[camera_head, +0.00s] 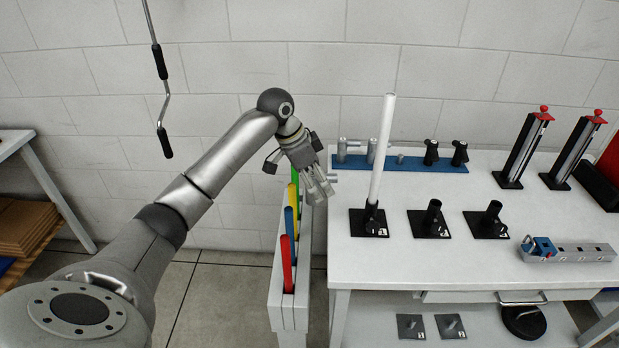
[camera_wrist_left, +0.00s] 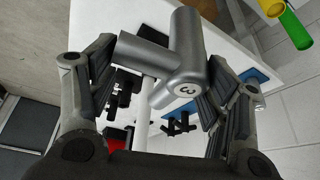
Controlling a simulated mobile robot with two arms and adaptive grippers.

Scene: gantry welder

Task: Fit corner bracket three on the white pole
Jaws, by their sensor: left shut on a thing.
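My left gripper (camera_head: 318,190) is left of the white pole, above the gap between the table and the rod rack. In the left wrist view its fingers (camera_wrist_left: 160,95) are shut on a grey metal corner bracket (camera_wrist_left: 187,62) marked 3, with a side tube pointing left. In the head view the bracket is mostly hidden by the gripper. The white pole (camera_head: 383,150) stands nearly upright in a black base (camera_head: 368,223) on the white table. It also shows in the left wrist view (camera_wrist_left: 143,118), partly behind the bracket; the two look apart. My right gripper is not in view.
A blue rack (camera_head: 430,167) at the table's back holds grey and black fittings. Two empty black bases (camera_head: 428,222) (camera_head: 487,222) stand right of the pole. A white rack (camera_head: 275,290) with coloured rods stands left of the table. A grey rail (camera_head: 580,254) lies at right.

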